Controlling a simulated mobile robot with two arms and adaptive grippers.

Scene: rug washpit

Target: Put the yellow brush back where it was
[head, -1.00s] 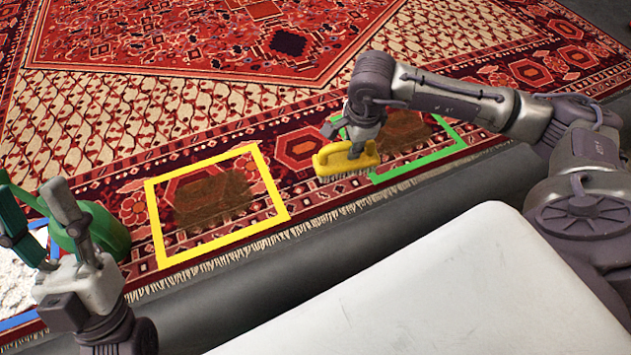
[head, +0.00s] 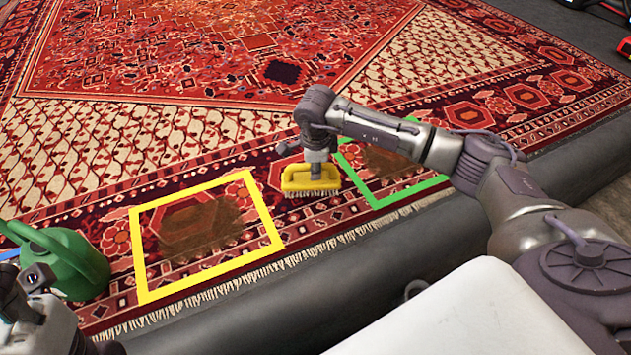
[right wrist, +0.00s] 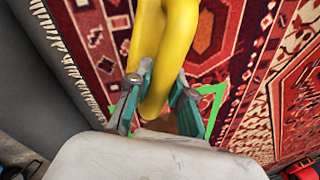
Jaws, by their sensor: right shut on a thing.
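The yellow brush (head: 295,182) has pale bristles facing down and is between the yellow and green frames, near the rug's fringed edge. My right gripper (head: 316,174) is shut on its handle from above. In the right wrist view the brush (right wrist: 155,40) runs between the two teal fingers (right wrist: 158,100). I cannot tell whether the bristles touch the rug. My left gripper (head: 28,305) is partly in view at the lower left, apart from the brush; its fingers do not show clearly.
The yellow frame (head: 137,250) and the green frame (head: 410,190) each surround a brown stain on the patterned rug (head: 120,140). A green watering can (head: 70,262) stands at the left by my left gripper. A dark padded edge (head: 340,285) runs along the rug's front.

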